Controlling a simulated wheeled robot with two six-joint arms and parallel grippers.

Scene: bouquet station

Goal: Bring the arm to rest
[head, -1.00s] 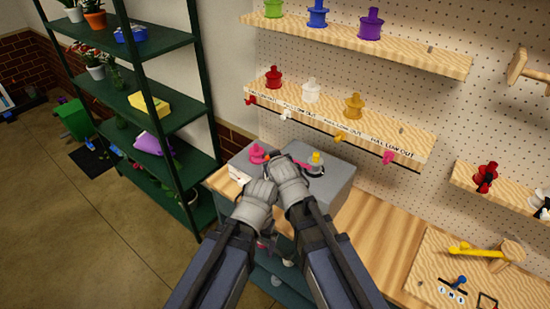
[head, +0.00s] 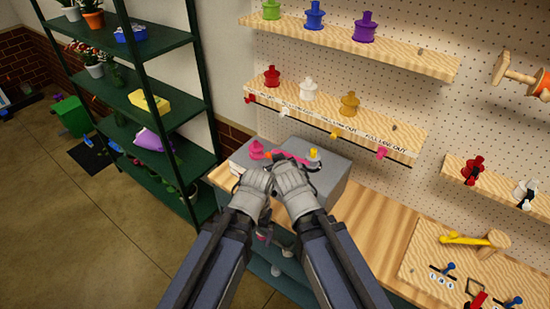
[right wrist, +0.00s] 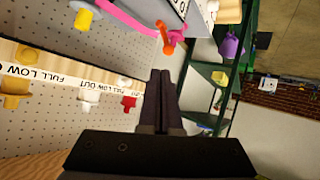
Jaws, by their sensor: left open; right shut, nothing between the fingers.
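My two arms reach up from the bottom of the head view to a grey box (head: 325,182) on the bench. My left gripper (head: 266,160) is open at the box's near edge, its fingers mostly hidden by its wrist. My right gripper (head: 291,160) is close beside it; in the right wrist view its dark fingers (right wrist: 160,82) are shut with nothing between them. A pink spool (head: 257,150) stands on the box, and a pink ribbon (head: 290,155) runs from it to the right. The right wrist view also shows the pink ribbon (right wrist: 125,22) near an orange piece (right wrist: 170,36).
A green shelf rack (head: 160,128) stands close on the left. A wooden board (head: 465,262) with a yellow-handled tool (head: 465,240) lies on the bench at right. The bench (head: 370,225) between is bare.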

